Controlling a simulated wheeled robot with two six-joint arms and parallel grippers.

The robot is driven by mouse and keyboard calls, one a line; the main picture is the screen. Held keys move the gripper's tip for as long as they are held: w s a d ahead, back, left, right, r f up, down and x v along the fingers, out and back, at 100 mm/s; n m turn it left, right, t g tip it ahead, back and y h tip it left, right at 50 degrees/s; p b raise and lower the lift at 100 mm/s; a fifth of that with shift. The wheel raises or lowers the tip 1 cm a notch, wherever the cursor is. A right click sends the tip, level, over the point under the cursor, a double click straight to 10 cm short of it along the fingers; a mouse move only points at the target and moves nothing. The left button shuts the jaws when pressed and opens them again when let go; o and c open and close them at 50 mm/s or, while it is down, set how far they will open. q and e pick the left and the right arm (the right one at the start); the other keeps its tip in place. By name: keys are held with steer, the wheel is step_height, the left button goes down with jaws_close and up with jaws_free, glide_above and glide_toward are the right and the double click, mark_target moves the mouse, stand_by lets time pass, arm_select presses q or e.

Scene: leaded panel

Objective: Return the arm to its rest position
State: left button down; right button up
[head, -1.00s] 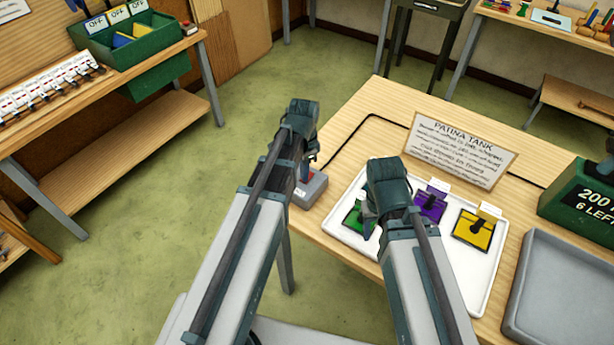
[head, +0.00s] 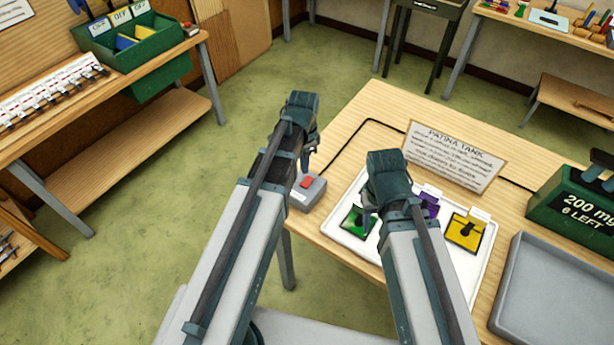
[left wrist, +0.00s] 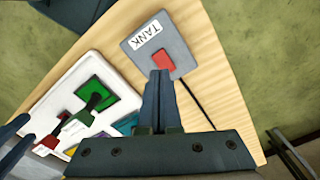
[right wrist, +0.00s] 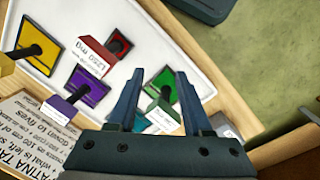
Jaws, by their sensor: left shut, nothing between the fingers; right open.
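My left gripper (head: 308,164) is shut and empty, above the grey switch box (head: 310,197) with its red button (head: 307,182). In the left wrist view the closed fingertips (left wrist: 159,74) overlap the lower edge of the button (left wrist: 163,61) on the box labelled TANK (left wrist: 183,50). The head view shows a small gap above the button. My right gripper (head: 370,213) is open over the white tray (head: 345,235). In the right wrist view its fingers (right wrist: 157,85) stand apart in front of a green square (right wrist: 161,84), with nothing seen gripped.
The tray also holds yellow (head: 465,232), purple (head: 429,203) and red (right wrist: 118,45) squares with labels. Green floor (head: 235,150) lies open to the left.

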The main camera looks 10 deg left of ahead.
arm_select(q)
steer(key=shift+r, duration=0.25)
stand_by(0.3)
steer(key=s+d+f+n+b, duration=0.2)
steer(key=s+d+n, duration=0.1)
steer(key=s+d, duration=0.2)
steer(key=s+d+f+n+y+b, duration=0.1)
steer(key=s+d+f+n+b, duration=0.1)
steer(key=s+d, duration=0.3)
steer(key=s+n, duration=0.1)
steer(key=s, duration=0.3)
steer(key=shift+s+d, duration=0.15)
steer(key=shift+d, duration=0.1)
